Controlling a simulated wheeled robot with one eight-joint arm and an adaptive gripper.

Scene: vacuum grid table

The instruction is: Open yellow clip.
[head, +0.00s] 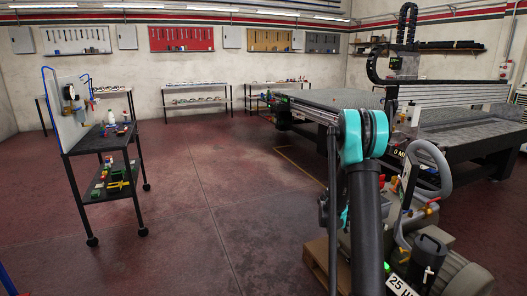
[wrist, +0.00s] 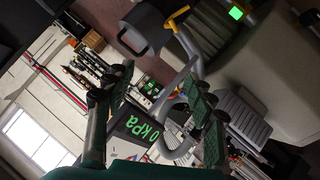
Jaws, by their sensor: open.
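A yellow bent piece (wrist: 178,15), likely the yellow clip, shows at the top of the wrist view beside a dark canister (wrist: 148,32). Whether the clip is open or closed is too small to tell. My gripper (wrist: 150,93) is open, with its green-padded fingers apart and no object held between them. The yellow piece lies beyond the fingertips, apart from them. In the head view, a small yellow-orange part (head: 432,201) shows on the pump unit (head: 455,272) at lower right; I cannot tell if it is the same clip. My gripper cannot be made out there.
A thick grey hose (head: 440,170) curves up from the pump unit. A green "0 kPa" display (wrist: 143,124) shows between my fingers. The large grid table (head: 330,98) stands behind. A black cart (head: 100,140) stands at left; the floor between is clear.

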